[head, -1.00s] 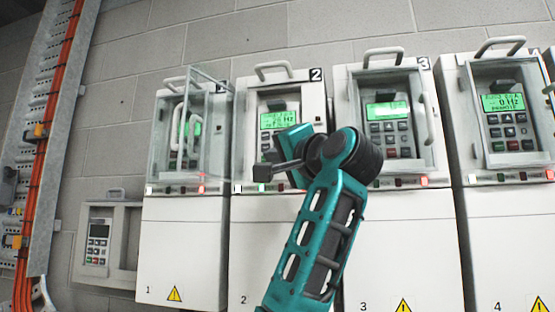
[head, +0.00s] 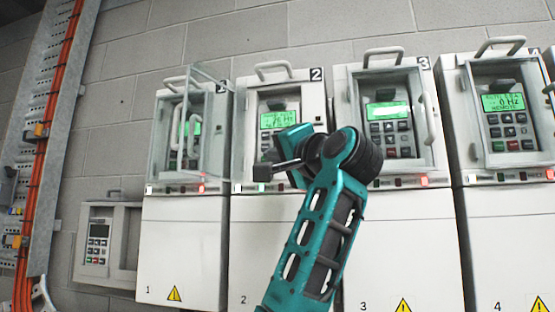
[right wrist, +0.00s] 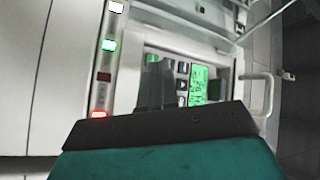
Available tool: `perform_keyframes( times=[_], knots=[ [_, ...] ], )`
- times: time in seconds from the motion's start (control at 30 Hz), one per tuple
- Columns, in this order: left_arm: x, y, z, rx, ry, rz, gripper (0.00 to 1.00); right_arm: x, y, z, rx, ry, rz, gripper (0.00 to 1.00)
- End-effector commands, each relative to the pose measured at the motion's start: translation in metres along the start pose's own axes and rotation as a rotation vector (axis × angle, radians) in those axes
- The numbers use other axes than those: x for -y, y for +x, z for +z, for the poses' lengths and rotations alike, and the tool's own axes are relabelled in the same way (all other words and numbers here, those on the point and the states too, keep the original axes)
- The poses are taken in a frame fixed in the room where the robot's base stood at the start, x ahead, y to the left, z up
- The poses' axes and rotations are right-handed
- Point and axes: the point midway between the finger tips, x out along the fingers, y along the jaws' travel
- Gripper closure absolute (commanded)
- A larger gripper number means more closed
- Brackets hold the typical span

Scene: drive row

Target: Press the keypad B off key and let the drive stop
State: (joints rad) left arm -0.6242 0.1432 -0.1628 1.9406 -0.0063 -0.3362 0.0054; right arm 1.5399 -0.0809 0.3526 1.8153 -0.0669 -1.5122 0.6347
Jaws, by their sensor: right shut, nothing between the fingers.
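My right gripper (head: 266,172) is shut and empty, its dark fingers in front of the lower left of drive 2's (head: 240,150) recessed panel. Drive 2's keypad has a green display (head: 278,119); the gripper and wrist hide most of its keys. In the right wrist view, the fingers (right wrist: 152,85) point at that keypad, beside a few keys (right wrist: 182,84) and the lit display (right wrist: 199,85). I cannot tell whether they touch a key. No label B is readable. Drive 2's green lamp (head: 262,188) is lit. My left gripper is out of view.
Drive 3 (head: 400,240) and drive 4 (head: 510,240) stand to the right, with handles jutting forward. A small wall keypad (head: 97,240) is at lower left, near orange cables (head: 45,150).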

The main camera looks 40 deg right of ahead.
Motion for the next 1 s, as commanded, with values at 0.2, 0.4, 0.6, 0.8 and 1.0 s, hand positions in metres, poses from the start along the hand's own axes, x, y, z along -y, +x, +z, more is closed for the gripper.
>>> perform_keyframes(
  times=[0.2,0.4,0.6,0.8,1.0],
  knots=[
    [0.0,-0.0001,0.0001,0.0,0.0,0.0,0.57,0.0,0.0,0.0001,0.0,0.0,0.0,1.0],
    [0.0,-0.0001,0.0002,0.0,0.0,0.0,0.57,0.0,0.0,0.0,0.0,0.0,0.0,1.0],
    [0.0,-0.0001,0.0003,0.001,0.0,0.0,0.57,-0.0005,0.0006,-0.0004,0.0,0.0,0.0,1.0],
    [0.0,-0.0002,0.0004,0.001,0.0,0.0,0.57,-0.0039,0.0052,-0.0039,0.0,0.0,0.001,1.0],
    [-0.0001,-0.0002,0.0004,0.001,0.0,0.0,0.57,-0.0044,0.006,-0.0046,0.0,0.0,0.0,1.0]
  ],
)
